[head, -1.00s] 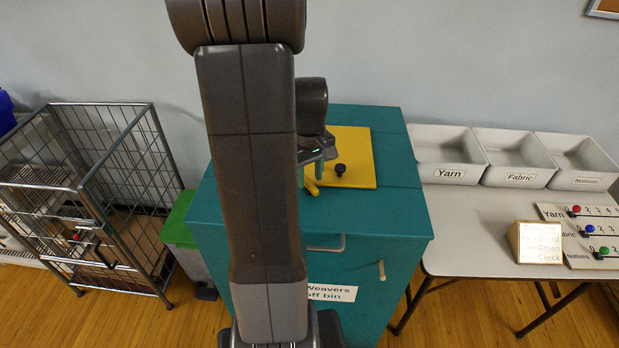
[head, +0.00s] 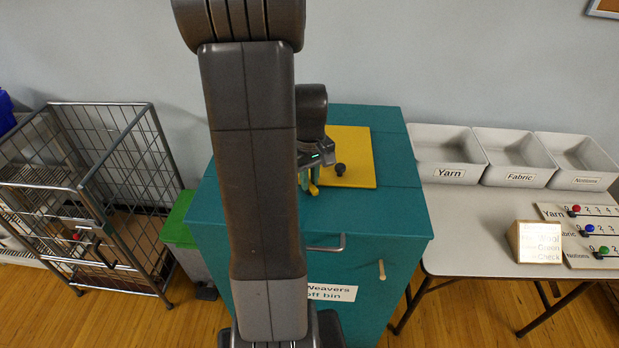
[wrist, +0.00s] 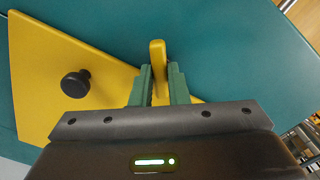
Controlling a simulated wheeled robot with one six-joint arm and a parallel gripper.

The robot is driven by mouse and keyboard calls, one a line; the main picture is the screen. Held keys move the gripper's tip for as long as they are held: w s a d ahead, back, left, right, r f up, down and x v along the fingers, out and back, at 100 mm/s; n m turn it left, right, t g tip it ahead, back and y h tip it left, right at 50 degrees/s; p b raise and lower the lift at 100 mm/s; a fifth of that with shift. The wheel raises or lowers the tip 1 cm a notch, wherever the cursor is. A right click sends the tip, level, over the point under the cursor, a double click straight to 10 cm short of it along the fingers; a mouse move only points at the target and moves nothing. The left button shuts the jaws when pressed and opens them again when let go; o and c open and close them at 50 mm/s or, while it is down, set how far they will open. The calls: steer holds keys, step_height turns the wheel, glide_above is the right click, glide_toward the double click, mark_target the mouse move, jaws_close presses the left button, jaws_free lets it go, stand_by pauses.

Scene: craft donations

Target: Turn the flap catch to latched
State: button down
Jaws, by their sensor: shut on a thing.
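The yellow flap (head: 357,152) with its black knob (head: 340,169) lies flat on top of the teal bin (head: 387,205). The yellow flap catch (head: 314,188) is at the flap's near left side, in my gripper (head: 309,180). In the wrist view, the catch (wrist: 157,53) stands between the green fingers of my gripper (wrist: 158,77), which are shut on it; its end sticks out past the tips over the teal top. The flap (wrist: 50,75) and knob (wrist: 75,84) show on the left there. The catch's base is hidden by my gripper, and my arm covers part of the bin.
A table (head: 470,222) at right holds grey trays (head: 451,169), a wooden sign (head: 538,243) and a board with coloured beads (head: 585,228). A wire cage (head: 90,190) and a green-lidded bin (head: 178,222) stand left. A handle (head: 326,246) projects from the teal bin's front.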

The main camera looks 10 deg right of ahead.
steer(key=m, duration=0.6)
steer(key=shift+m, duration=0.4)
stand_by(0.3)
steer(key=c, duration=1.4)
jaws_free()
step_height(320, 180, up, 14)
steer(key=shift+f, duration=0.1)
